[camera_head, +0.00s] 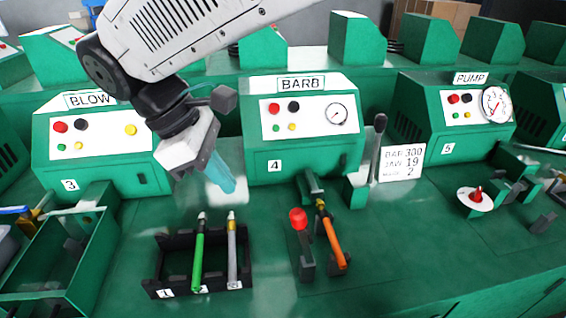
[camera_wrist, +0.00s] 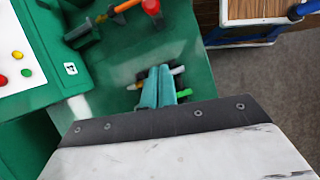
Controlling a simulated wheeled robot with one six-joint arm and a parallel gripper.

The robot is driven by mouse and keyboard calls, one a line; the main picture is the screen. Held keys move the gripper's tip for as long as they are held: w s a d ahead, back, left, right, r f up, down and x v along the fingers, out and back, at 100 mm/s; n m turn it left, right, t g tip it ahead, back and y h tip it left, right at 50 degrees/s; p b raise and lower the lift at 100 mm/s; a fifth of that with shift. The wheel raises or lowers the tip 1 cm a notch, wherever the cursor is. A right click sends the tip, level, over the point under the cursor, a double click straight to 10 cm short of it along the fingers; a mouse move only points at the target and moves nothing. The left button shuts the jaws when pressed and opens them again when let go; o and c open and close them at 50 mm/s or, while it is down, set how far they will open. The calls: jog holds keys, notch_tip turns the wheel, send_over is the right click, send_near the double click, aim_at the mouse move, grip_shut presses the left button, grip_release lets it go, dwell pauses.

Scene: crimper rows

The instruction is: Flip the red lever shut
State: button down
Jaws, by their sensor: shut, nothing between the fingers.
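The red lever (camera_head: 298,218) has a red ball knob on a dark arm, standing up and leaning slightly back from its dark base on the bench in front of the BARB machine. Its red knob also shows at the top of the wrist view (camera_wrist: 151,6). An orange-sleeved hose (camera_head: 333,240) lies just right of the lever, running to the machine's front fitting. My gripper (camera_head: 228,188) has teal fingers, shut and empty, up and left of the lever and apart from it. The fingers show in the wrist view (camera_wrist: 158,88), overlapping the hose rack behind them.
A black rack (camera_head: 155,267) left of the lever holds a green hose (camera_head: 198,255) and a grey hose (camera_head: 232,255). A black-handled upright lever (camera_head: 376,148) and a number card (camera_head: 402,162) stand right of the BARB machine (camera_head: 300,165). Bare bench lies right of the orange hose.

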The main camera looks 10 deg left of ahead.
send_near(302, 238)
jog(key=a+f, duration=0.3)
jog(key=a, duration=0.2)
jog(key=d, duration=0.2)
jog(key=w+d, duration=0.1)
jog(key=d, duration=0.1)
jog(key=shift+w+d, duration=0.15)
jog(key=shift+d, duration=0.05)
